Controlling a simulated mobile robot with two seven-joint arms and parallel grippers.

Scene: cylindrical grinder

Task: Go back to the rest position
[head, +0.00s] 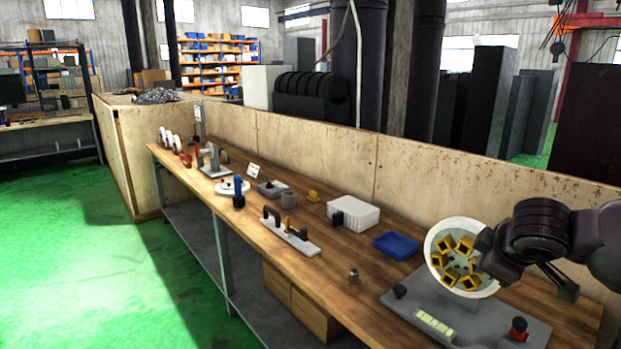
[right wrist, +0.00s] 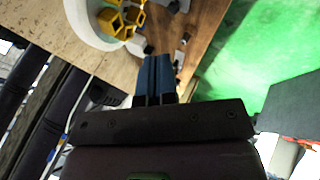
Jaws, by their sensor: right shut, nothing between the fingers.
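My right arm comes in from the right in the head view, above the grey machine with the white round housing. My right gripper (head: 566,290) hangs just right of that housing, over the machine's base plate. In the right wrist view its two dark blue fingers (right wrist: 155,62) are together with nothing between them, over the wooden bench. My left gripper does not show in either view.
The white housing (head: 434,240) holds several yellow blocks, and its rim (right wrist: 75,22) is close to my right fingers. A grey base (head: 475,322), blue tray (head: 397,246) and white ribbed box (head: 354,214) stand on the bench (head: 330,262). Green floor (head: 60,270) lies clear at left.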

